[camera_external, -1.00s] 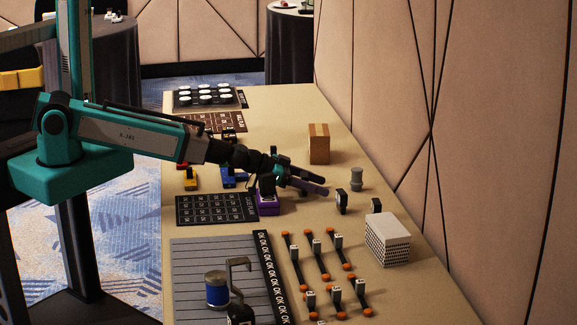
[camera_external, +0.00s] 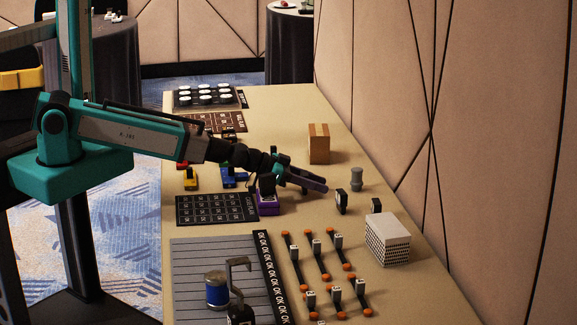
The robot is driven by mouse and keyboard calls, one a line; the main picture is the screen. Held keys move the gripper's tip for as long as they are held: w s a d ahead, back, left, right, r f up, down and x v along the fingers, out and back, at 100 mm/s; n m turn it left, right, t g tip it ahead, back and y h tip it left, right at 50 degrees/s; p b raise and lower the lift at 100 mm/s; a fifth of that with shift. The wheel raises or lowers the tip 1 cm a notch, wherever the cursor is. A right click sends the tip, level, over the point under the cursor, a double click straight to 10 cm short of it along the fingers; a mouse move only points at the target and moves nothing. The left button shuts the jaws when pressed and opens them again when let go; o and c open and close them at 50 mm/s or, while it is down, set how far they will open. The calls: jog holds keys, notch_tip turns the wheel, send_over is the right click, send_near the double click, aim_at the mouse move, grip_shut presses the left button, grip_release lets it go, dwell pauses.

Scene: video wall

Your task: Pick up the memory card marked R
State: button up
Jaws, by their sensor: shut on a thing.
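My gripper (camera_external: 314,184) reaches over the table from the left and points right, above the bare stretch between the purple block and the small black upright pieces. It is shut on a small dark thing, which its fingers mostly hide. I cannot read any R mark, so I cannot tell from this view whether that thing is the memory card. One black upright piece (camera_external: 341,202) stands just right of and below the fingertips. Another small black piece (camera_external: 377,205) stands farther right.
A purple block (camera_external: 268,207) sits below my wrist. A brown box (camera_external: 319,144), a grey cylinder (camera_external: 357,179) and a white-topped box (camera_external: 388,239) stand at the right. Several orange-ended black strips lie in front. A blue can (camera_external: 217,289) stands on the grey slatted board (camera_external: 195,255).

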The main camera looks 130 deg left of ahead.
notch_tip(320, 180, up, 10)
jog(key=p, duration=0.3)
jog(key=shift+f, duration=0.15)
